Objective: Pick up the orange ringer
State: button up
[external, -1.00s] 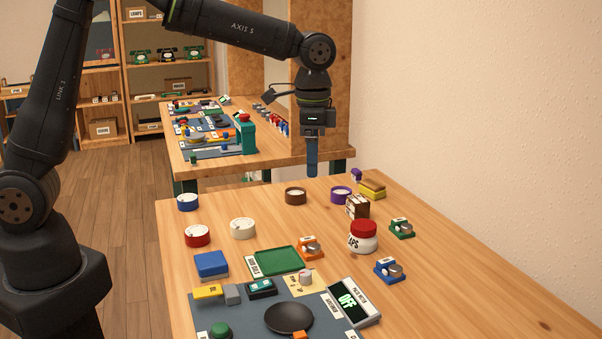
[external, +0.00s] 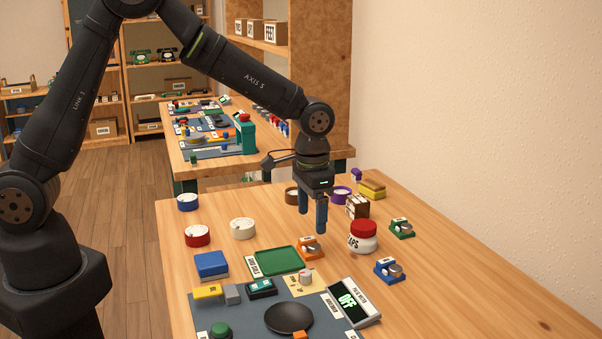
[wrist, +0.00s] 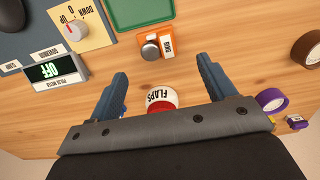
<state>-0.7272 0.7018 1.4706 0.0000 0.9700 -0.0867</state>
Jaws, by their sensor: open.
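The orange ringer (external: 310,248) is a small orange block with a silvery dome and a white label. It sits on the wooden table, just right of the green tray. My gripper (external: 312,229) points down, open and empty, above and slightly behind the ringer. In the wrist view the ringer (wrist: 157,45) lies ahead of the gap between my blue fingers (wrist: 161,72), apart from both. The lower parts of my fingers partly overlap the area above it in the external view.
A white jar with a red lid (external: 363,238) stands close right of my gripper. Green (external: 402,228) and blue (external: 388,269) ringers lie farther right. The green tray (external: 278,261) is left of the orange ringer; the pulse meter (external: 352,303) is in front. Bare table lies at right.

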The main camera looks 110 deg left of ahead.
aim_at(311, 242)
jog(key=shift+d+f, duration=0.15)
jog(key=shift+f, duration=1.4)
jog(key=shift+d+f, duration=0.1)
jog(key=shift+f, duration=1.45)
jog(key=shift+c, duration=0.3)
jog(key=c, duration=1.1)
jog(key=shift+c, duration=0.2)
jog(key=shift+r, duration=0.2)
